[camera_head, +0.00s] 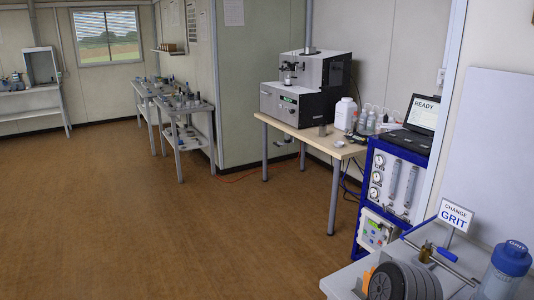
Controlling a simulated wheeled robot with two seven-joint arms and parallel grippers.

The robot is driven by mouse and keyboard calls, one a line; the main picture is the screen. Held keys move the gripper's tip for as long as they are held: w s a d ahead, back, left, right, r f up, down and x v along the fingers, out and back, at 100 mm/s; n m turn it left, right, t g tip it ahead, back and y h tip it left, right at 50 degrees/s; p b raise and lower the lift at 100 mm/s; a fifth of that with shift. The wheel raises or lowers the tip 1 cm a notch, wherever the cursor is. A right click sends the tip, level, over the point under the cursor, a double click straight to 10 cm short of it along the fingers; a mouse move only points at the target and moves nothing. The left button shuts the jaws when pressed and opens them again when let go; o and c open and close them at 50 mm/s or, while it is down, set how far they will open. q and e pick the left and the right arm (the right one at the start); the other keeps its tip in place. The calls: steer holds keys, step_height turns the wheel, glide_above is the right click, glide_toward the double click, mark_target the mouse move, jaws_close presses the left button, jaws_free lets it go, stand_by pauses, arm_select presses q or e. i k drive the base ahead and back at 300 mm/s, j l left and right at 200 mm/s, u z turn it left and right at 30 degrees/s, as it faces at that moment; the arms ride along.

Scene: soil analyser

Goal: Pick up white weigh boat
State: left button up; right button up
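I cannot make out a white weigh boat for certain in the head view. A small pale object (338,144) lies near the front right edge of the wooden table (312,136), too small to identify. Several small items stand on the grey benches (187,108) at the back, also too small to tell apart. Neither of my grippers is in view.
A grey and black analyser (305,88) and a white jar (345,113) stand on the wooden table. A blue gauge rack (395,185) with a laptop (421,113) is at right. A grit bench (345,280) fills the lower right.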

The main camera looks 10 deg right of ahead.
mark_target(337, 145)
steer(key=i+j+u, duration=0.3)
steer(key=i, duration=0.4)
steer(key=i+j+u, duration=0.15)
steer(key=i+u, duration=0.15)
steer(key=i, duration=0.35)
steer(key=i+l+z, duration=0.15)
steer(key=i+z, duration=0.3)
steer(key=i, duration=0.25)
steer(key=i+z, duration=0.45)
steer(key=i, duration=0.2)
steer(key=i+j+z, duration=0.45)
steer(key=i, duration=0.25)
steer(key=i+z, duration=0.45)
steer(key=i+j+z, duration=0.1)
steer(key=i+z, duration=0.25)
steer(key=z, duration=0.15)
steer(key=i+j+z, duration=0.3)
steer(key=z, duration=0.15)
steer(key=i+j+z, duration=0.6)
steer(key=j+z, duration=0.3)
steer(key=i+j+z, duration=0.2)
steer(key=j, duration=0.15)
steer(key=j+z, duration=0.2)
steer(key=j, duration=0.15)
steer(key=i+j+z, duration=0.15)
steer(key=j, duration=0.25)
